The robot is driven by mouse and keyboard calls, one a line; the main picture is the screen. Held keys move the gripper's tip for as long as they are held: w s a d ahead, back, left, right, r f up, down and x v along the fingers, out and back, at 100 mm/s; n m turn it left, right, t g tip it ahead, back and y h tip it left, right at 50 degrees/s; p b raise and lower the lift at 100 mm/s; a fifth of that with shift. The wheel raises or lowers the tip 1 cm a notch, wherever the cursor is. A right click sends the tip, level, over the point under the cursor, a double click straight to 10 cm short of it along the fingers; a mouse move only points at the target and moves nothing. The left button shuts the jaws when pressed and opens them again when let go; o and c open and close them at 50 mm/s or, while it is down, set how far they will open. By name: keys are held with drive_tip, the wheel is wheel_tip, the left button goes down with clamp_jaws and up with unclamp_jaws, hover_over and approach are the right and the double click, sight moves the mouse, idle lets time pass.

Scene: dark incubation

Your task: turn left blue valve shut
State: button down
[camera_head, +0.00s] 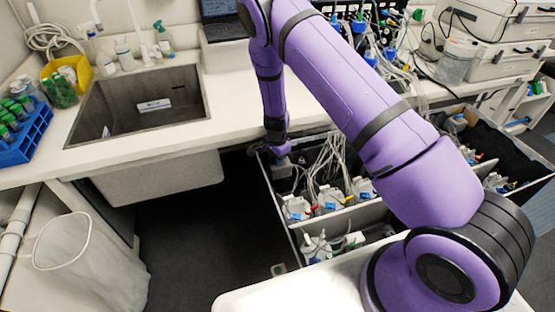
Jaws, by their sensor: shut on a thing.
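My gripper (281,158) points down at the back left corner of an open crate (268,195) under the bench. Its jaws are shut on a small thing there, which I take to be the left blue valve. The fingers and the arm's end hide that valve, so its turn angle cannot be seen. White bottles with blue and red fittings (328,199) stand in a row in the crate in front of my gripper, apart from it.
Pale tubes (325,160) loop up from the bottles, just right of my gripper. The bench edge (235,139) runs close behind it. A sink (140,104) is at left, and a white bin (85,265) stands below.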

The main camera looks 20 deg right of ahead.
drive_tip(key=shift+w+a+m, duration=0.1)
drive_tip(key=shift+w+m, duration=0.05)
drive_tip(key=shift+m, duration=0.95)
drive_tip(key=shift+w+m, duration=0.1)
drive_tip(key=shift+m, duration=1)
drive_tip(key=c, duration=1.1)
unclamp_jaws()
drive_tip(key=shift+c, duration=0.2)
